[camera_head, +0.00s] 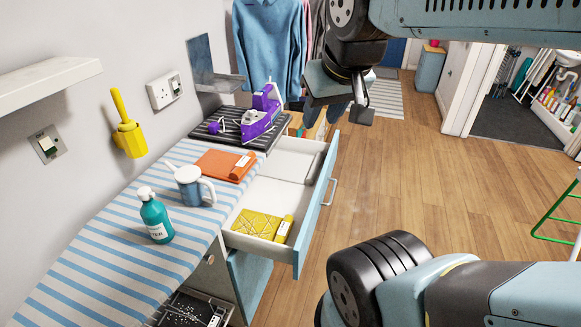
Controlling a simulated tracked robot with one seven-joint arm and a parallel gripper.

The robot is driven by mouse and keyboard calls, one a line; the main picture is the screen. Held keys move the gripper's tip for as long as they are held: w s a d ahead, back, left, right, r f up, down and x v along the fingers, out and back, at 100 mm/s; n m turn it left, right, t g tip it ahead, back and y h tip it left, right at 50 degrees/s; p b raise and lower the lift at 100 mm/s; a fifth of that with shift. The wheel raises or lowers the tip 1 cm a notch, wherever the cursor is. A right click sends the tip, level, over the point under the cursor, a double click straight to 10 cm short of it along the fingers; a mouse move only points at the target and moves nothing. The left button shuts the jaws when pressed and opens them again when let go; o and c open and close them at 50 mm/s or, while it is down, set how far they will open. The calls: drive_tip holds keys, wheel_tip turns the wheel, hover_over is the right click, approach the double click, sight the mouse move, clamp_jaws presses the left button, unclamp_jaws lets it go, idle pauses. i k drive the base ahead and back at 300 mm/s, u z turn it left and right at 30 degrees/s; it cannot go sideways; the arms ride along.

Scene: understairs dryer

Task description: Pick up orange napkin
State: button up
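The orange napkin (223,164) lies flat and folded on the blue-and-white striped ironing surface (85,262), near its far end. It has a small white label on its right side. My gripper (338,112) hangs in the air at the upper middle, to the right of the napkin and apart from it. Its dark fingers point down, and I cannot make out the gap between them. I see nothing held in it.
A blue-and-white watering can (189,186) and a teal bottle (155,216) stand close to the napkin. A purple iron (262,112) rests on a dark ribbed mat (215,136) behind it. An open drawer (262,196) holds a yellow patterned cloth (257,225).

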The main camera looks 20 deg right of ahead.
sight(231, 167)
drive_tip(key=u, duration=0.05)
drive_tip(key=k, duration=1)
drive_tip(key=z, duration=0.35)
drive_tip(key=i, duration=1)
drive_tip(key=z, duration=0.05)
drive_tip(key=k, duration=0.6)
drive_tip(key=u, duration=0.05)
